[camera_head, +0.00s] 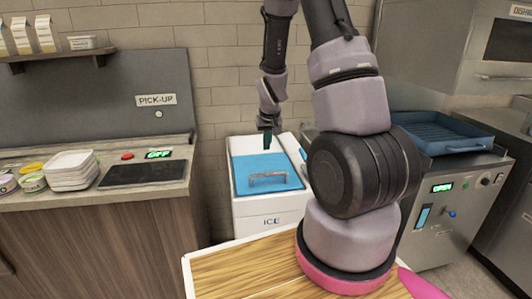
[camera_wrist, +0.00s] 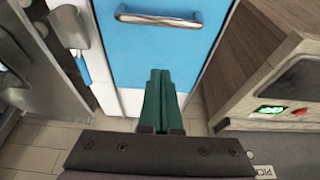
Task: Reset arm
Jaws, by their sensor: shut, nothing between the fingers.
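My gripper (camera_head: 267,139) hangs over the far part of the ice bin's blue lid in the head view, fingers pointing down. In the wrist view the two green fingers of my gripper (camera_wrist: 159,78) are together with nothing between them. The white ice bin (camera_head: 258,208) has a blue lid (camera_head: 252,167) with a metal handle (camera_head: 268,180), and the lid looks closed. In the wrist view the handle (camera_wrist: 175,19) is beyond the fingertips. I cannot tell the exact height of the fingers above the lid.
A counter (camera_head: 95,200) at left holds stacked white containers (camera_head: 73,170), small tubs and a dark panel. A steel machine (camera_head: 455,205) with a blue tray (camera_head: 435,130) stands at right. A wooden board (camera_head: 235,274) lies in front. A tiled wall is behind the bin.

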